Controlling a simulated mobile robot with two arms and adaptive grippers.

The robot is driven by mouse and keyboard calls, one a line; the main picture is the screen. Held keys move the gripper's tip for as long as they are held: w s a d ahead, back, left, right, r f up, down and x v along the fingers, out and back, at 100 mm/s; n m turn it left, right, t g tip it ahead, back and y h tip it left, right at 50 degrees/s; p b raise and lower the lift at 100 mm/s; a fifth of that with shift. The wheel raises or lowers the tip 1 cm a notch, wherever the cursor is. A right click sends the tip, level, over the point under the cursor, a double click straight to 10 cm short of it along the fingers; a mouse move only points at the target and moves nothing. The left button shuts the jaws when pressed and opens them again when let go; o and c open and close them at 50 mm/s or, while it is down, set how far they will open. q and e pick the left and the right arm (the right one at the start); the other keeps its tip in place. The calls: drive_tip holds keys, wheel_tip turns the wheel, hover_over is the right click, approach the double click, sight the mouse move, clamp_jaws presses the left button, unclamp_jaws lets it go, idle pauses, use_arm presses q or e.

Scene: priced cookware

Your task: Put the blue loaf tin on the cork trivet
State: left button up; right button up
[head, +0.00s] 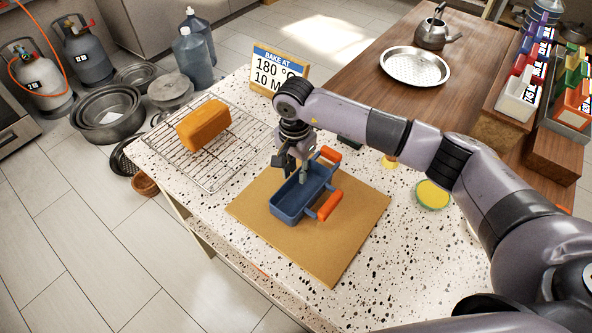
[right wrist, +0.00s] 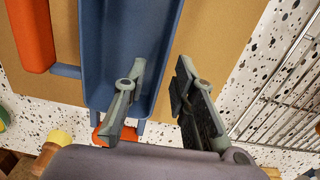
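The blue loaf tin (head: 290,206) with orange handles appears to sit on the tan cork trivet (head: 335,262), well inside its edges. The tin also shows in the right wrist view (right wrist: 105,60), with the trivet (right wrist: 215,30) beneath it. My right gripper (head: 293,170) is at the tin's far left long wall. Its two fingers are apart in the right wrist view (right wrist: 160,72): one over the tin's inside, the other outside over the trivet. Neither finger visibly presses on the wall. My left gripper is not in view.
A golden loaf (head: 203,124) lies on a wire rack (head: 215,155) left of the trivet. A baking sign (head: 277,72) stands at the back corner. The speckled counter (head: 375,275) is clear in front.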

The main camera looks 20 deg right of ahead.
wheel_tip(320, 180, up, 11)
drive_tip(key=b, duration=0.2)
drive_tip(key=shift+r+b, duration=0.2)
drive_tip(key=shift+b, duration=0.15)
drive_tip(key=shift+a, duration=0.1)
